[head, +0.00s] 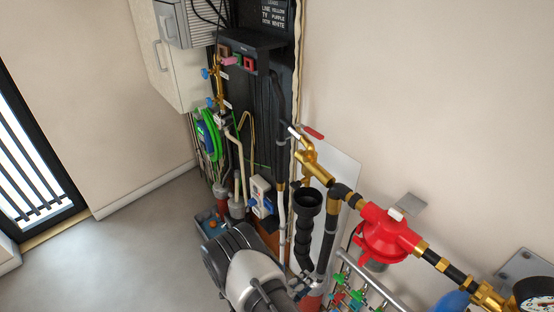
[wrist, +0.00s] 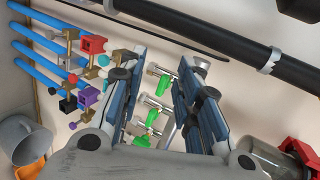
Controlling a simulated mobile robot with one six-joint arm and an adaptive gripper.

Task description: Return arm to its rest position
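My gripper (wrist: 168,62) shows in the wrist view with its two blue-grey fingers spread apart. It is open, and I see nothing held between the fingers. Green-handled valves (wrist: 152,112) show in the gap, beyond the fingers; I cannot tell how far away they are. In the head view my arm (head: 250,272) reaches in from the bottom edge, in front of the pipework. The fingertips are not clear there.
A red regulator (head: 383,236) with brass fittings and a gauge (head: 538,292) stands at the right. A black funnel (head: 307,201) and vertical pipes rise beside my arm. Blue pipes (wrist: 35,62) and a grey mug (wrist: 22,140) show in the wrist view. Floor (head: 130,262) at left is clear.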

